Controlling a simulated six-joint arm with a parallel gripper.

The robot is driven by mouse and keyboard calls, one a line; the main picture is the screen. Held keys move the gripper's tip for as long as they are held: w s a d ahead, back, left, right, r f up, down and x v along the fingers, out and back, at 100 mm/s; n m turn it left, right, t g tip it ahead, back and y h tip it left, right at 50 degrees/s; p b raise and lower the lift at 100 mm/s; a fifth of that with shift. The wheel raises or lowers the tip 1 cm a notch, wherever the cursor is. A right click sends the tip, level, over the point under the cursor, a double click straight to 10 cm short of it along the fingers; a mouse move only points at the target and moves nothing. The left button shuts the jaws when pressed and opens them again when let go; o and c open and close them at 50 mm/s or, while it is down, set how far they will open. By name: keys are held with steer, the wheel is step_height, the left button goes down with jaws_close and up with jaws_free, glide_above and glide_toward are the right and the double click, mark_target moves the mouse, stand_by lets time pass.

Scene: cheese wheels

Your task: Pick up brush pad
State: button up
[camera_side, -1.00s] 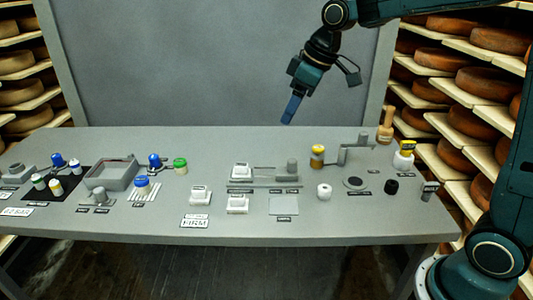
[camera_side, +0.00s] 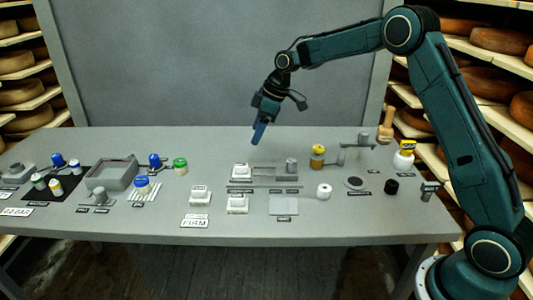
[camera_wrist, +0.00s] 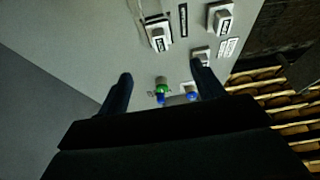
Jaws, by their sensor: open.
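My gripper (camera_side: 258,134) hangs above the back middle of the table, pointing down, empty and apart from everything. In the wrist view its two dark fingers stand wide apart, so my gripper (camera_wrist: 163,82) is open. I cannot tell for sure which thing is the brush pad. A blue-topped round piece (camera_side: 141,183) sits by a white striped rack at the left middle. A blue top also shows in the wrist view (camera_wrist: 192,96), partly cut off by my gripper. A green-capped jar (camera_side: 180,165) and a blue-topped jar (camera_side: 154,160) stand behind the striped rack.
White labelled blocks (camera_side: 200,194) stand on the middle of the table. A grey open tray (camera_side: 110,176) and a black mat (camera_side: 83,186) with small jars are at the left. A yellow-topped jar (camera_side: 317,152) and a metal stand are at the right. The back strip is clear.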

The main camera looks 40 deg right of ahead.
steer(key=shift+f, duration=0.1)
glide_toward(241, 164)
steer(key=shift+x, duration=2.45)
steer(key=shift+s, duration=0.1)
steer(key=shift+x, duration=2.6)
steer(key=c, duration=1.1)
